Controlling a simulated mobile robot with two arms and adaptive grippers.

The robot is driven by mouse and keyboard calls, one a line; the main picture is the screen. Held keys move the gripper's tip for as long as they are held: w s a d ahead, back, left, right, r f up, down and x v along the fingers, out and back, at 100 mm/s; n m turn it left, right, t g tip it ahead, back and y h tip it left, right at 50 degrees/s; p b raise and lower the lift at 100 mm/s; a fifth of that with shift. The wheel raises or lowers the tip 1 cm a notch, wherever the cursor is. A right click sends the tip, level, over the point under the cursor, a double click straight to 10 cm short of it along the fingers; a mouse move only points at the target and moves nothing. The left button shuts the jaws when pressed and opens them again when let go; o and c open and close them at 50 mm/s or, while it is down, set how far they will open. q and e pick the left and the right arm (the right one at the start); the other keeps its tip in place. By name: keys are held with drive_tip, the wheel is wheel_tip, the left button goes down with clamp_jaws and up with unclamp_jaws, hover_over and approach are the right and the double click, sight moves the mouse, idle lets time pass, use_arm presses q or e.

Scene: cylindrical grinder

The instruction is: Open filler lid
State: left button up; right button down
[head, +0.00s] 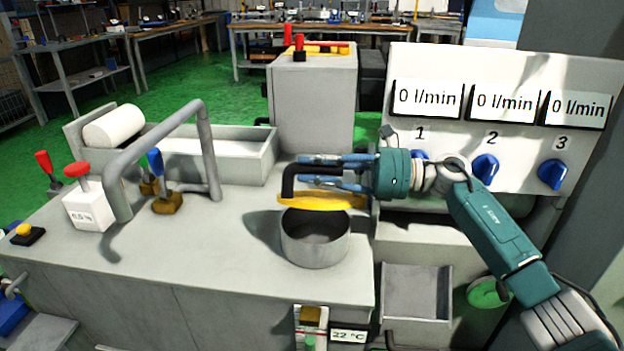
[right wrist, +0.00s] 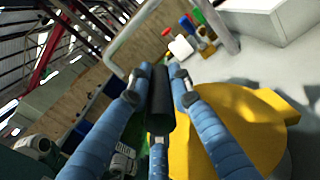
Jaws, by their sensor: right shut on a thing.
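The filler lid (head: 322,201) is a yellow disc with a black handle (head: 287,180). It is raised above the round grey filler opening (head: 315,240), whose dark inside shows below it. My right gripper (head: 305,171) comes in from the right and is shut on the black handle. In the right wrist view the blue fingers (right wrist: 158,95) lie on both sides of the black handle (right wrist: 160,100), with the yellow lid (right wrist: 235,130) beside and below them. Whether the lid still touches the rim at the back is hidden. My left gripper is not in view.
A grey bent pipe (head: 155,140) rises from the machine top left of the filler. A white box with a red button (head: 88,205) and a blue-handled lever (head: 160,180) stand nearby. A panel with blue knobs (head: 485,168) stands behind my right arm.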

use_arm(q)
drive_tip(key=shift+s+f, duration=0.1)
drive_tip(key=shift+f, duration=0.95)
use_arm(e)
drive_tip(key=shift+w+d+r+m, duration=0.25)
drive_tip(key=shift+w+r+m, duration=0.6)
drive_tip(key=shift+w, duration=0.25)
drive_tip(key=c, duration=1.6)
unclamp_jaws()
drive_tip(key=shift+f, duration=0.1)
drive_tip(key=shift+o, duration=0.2)
